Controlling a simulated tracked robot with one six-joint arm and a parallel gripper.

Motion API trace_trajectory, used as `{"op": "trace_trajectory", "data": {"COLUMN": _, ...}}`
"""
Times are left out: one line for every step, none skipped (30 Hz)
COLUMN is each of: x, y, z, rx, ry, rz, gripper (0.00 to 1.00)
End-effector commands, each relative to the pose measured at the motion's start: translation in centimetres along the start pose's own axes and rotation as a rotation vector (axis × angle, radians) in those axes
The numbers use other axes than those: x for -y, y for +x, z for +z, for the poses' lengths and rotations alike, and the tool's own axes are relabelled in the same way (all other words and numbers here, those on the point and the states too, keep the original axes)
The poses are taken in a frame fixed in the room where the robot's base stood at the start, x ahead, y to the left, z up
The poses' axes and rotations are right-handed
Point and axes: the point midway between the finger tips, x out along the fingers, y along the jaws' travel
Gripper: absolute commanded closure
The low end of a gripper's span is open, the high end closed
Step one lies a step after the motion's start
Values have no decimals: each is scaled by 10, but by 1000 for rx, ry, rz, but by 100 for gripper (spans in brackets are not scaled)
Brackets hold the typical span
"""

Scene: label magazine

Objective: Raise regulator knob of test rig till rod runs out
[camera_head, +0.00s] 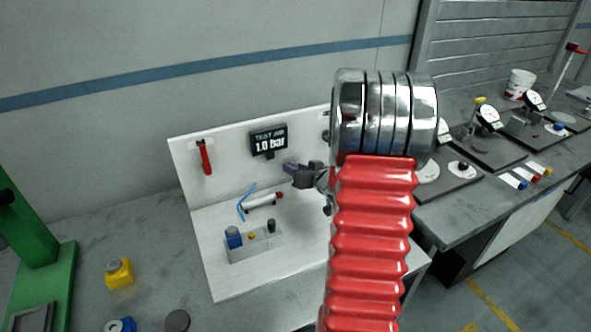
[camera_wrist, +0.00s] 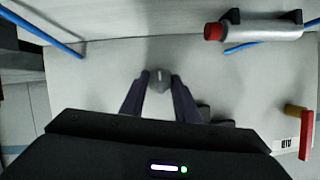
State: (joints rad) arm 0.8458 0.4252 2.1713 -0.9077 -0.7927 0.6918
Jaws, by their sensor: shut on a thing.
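The test rig is a white board (camera_head: 185,180) with a white base. Its dark display (camera_head: 268,141) reads "TEST AIR 1.0 bar". A grey knob with a pale mark (camera_wrist: 160,83) is on the panel in the wrist view; the head view does not show it clearly. My gripper (camera_head: 290,167) is in front of the panel, just below the display. Its two fingers (camera_wrist: 157,88) are shut on the knob's sides. A white cylinder (camera_head: 262,201) has a red end, also in the wrist view (camera_wrist: 213,32); this end sits close against the body, with no length of rod visible.
A red valve handle (camera_head: 205,157) hangs on the panel's left. A grey block (camera_head: 255,247) with a blue knob (camera_head: 233,237) stands on the base. A green press (camera_head: 35,230) and a yellow part (camera_head: 119,273) are left. My red arm hides the rig's right side.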

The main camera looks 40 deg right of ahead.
Motion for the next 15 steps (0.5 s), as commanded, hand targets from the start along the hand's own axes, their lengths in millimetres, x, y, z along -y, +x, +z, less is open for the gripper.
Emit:
{"op": "trace_trajectory", "data": {"x": -2, "y": 0, "z": -1, "rx": -2, "ry": 21, "rz": -8, "gripper": 94}}
{"op": "trace_trajectory", "data": {"x": -2, "y": 0, "z": -1, "rx": -2, "ry": 37, "rz": -13, "gripper": 94}}
{"op": "trace_trajectory", "data": {"x": -2, "y": 0, "z": 0, "rx": -1, "ry": 54, "rz": -21, "gripper": 94}}
{"op": "trace_trajectory", "data": {"x": -2, "y": 0, "z": 0, "rx": -1, "ry": 66, "rz": -26, "gripper": 94}}
{"op": "trace_trajectory", "data": {"x": -2, "y": 0, "z": 0, "rx": -2, "ry": 78, "rz": -31, "gripper": 94}}
{"op": "trace_trajectory", "data": {"x": -2, "y": 0, "z": 0, "rx": -1, "ry": 89, "rz": -36, "gripper": 94}}
{"op": "trace_trajectory", "data": {"x": -2, "y": 0, "z": 0, "rx": -1, "ry": 97, "rz": -39, "gripper": 94}}
{"op": "trace_trajectory", "data": {"x": -2, "y": 0, "z": 0, "rx": 0, "ry": 102, "rz": -42, "gripper": 94}}
{"op": "trace_trajectory", "data": {"x": -2, "y": 0, "z": 0, "rx": 0, "ry": 107, "rz": -44, "gripper": 94}}
{"op": "trace_trajectory", "data": {"x": -2, "y": 0, "z": 0, "rx": 0, "ry": 110, "rz": -45, "gripper": 94}}
{"op": "trace_trajectory", "data": {"x": -2, "y": 0, "z": 0, "rx": 0, "ry": 112, "rz": -45, "gripper": 94}}
{"op": "trace_trajectory", "data": {"x": -2, "y": 0, "z": 0, "rx": 0, "ry": 113, "rz": -45, "gripper": 94}}
{"op": "trace_trajectory", "data": {"x": -2, "y": 0, "z": 0, "rx": 0, "ry": 113, "rz": -45, "gripper": 94}}
{"op": "trace_trajectory", "data": {"x": -2, "y": 0, "z": 0, "rx": 0, "ry": 113, "rz": -45, "gripper": 94}}
{"op": "trace_trajectory", "data": {"x": -2, "y": 0, "z": 0, "rx": 0, "ry": 112, "rz": -45, "gripper": 94}}
